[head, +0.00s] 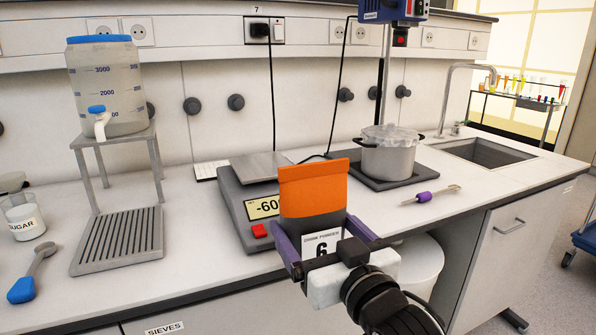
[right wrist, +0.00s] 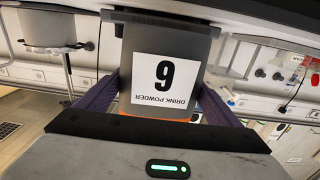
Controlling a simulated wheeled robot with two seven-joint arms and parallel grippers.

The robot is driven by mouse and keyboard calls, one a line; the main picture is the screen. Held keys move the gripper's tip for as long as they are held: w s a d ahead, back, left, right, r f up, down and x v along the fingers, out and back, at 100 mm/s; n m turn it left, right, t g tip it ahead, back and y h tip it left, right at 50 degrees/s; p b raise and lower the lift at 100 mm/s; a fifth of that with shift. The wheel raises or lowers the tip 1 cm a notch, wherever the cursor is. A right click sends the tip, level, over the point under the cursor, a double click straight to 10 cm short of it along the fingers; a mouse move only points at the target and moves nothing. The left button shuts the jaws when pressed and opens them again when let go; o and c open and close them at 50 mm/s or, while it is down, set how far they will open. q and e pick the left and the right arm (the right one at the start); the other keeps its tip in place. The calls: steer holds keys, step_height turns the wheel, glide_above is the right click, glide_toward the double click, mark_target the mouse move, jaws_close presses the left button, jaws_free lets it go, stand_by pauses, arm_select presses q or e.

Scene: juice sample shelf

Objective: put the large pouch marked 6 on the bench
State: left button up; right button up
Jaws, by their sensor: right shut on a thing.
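My right gripper (head: 322,236) is shut on the large pouch (head: 312,190), its purple fingers at the two sides of it. The pouch is grey with an orange band and a white label marked 6, DRINK POWDER. In the right wrist view the pouch (right wrist: 198,48) shows its label between the fingers (right wrist: 156,100). In the head view the pouch is upright, in front of the scale and near the front edge of the white bench (head: 195,225). I cannot tell whether its bottom touches anything. My left gripper is not in view.
The scale (head: 245,200) stands behind the pouch. Right are a pot (head: 388,158), a purple-handled tool (head: 430,195) and a sink (head: 485,152). Bench between rack and scale is clear.

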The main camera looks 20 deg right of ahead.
steer(key=s+f, duration=1.4)
steer(key=s, duration=0.1)
steer(key=shift+s+a, duration=0.15)
steer(key=shift+s, duration=0.05)
